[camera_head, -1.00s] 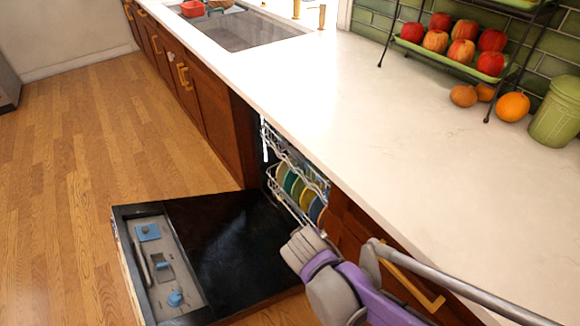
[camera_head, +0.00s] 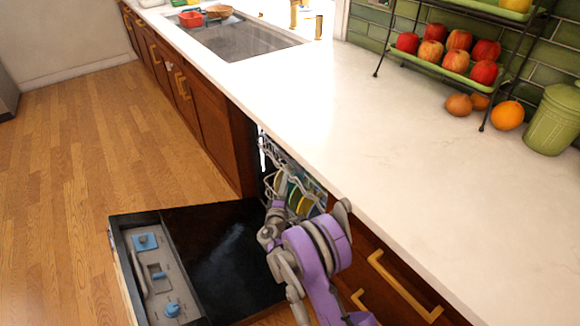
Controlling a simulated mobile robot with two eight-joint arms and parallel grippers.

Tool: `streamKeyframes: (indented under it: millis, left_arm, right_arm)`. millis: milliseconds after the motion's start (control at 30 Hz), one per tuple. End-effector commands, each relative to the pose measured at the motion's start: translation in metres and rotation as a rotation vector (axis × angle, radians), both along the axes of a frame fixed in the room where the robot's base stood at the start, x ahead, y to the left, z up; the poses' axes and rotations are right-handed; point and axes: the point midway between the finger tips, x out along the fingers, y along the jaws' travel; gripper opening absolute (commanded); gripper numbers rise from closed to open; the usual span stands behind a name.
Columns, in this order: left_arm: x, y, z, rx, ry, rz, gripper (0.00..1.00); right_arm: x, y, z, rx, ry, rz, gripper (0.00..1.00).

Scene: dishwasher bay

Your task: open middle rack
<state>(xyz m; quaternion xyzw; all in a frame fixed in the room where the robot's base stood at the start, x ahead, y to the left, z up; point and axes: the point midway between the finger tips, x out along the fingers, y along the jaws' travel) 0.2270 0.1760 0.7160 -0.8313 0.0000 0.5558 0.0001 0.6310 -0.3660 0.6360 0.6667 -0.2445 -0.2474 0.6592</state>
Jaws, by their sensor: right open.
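The dishwasher door (camera_head: 215,250) is folded down flat, its black inner face up. Inside the cavity, the white wire middle rack (camera_head: 277,157) sits under the counter, pushed in as far as I can see. Colored plates (camera_head: 303,200) stand in the lower rack beneath it, partly hidden by my arm. My right gripper (camera_head: 280,192) is at the front of the opening, close to the racks; it is open. I cannot tell whether its fingers touch the middle rack. My left gripper is not in view.
The white countertop (camera_head: 350,110) overhangs the opening. Wooden cabinets (camera_head: 385,280) with brass handles flank it on the right, others on the left. The wooden floor (camera_head: 90,180) left of the door is free. A fruit stand (camera_head: 455,75) is at the back right.

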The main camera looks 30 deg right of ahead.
Motion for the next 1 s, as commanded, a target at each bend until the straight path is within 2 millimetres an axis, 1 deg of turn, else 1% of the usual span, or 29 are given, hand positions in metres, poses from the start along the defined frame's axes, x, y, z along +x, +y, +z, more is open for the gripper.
streamKeyframes:
  millis: [167, 500, 600, 800, 1000]
  left_arm:
    - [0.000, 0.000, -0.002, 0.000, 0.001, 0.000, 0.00]
    - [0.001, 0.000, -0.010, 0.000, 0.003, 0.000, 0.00]
    - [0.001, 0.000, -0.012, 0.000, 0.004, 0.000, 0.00]
    - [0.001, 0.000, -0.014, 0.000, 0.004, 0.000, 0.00]
    - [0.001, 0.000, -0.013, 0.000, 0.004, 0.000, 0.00]
  right_arm:
    - [0.012, -0.011, -0.003, -0.013, 0.000, 0.002, 0.60]
    - [0.060, -0.051, -0.003, -0.013, 0.000, 0.003, 0.60]
    - [0.071, -0.060, -0.003, -0.013, 0.000, 0.002, 0.60]
    - [0.082, -0.069, -0.002, -0.011, 0.001, 0.004, 0.60]
    - [0.083, -0.070, -0.002, -0.011, 0.000, 0.004, 0.60]
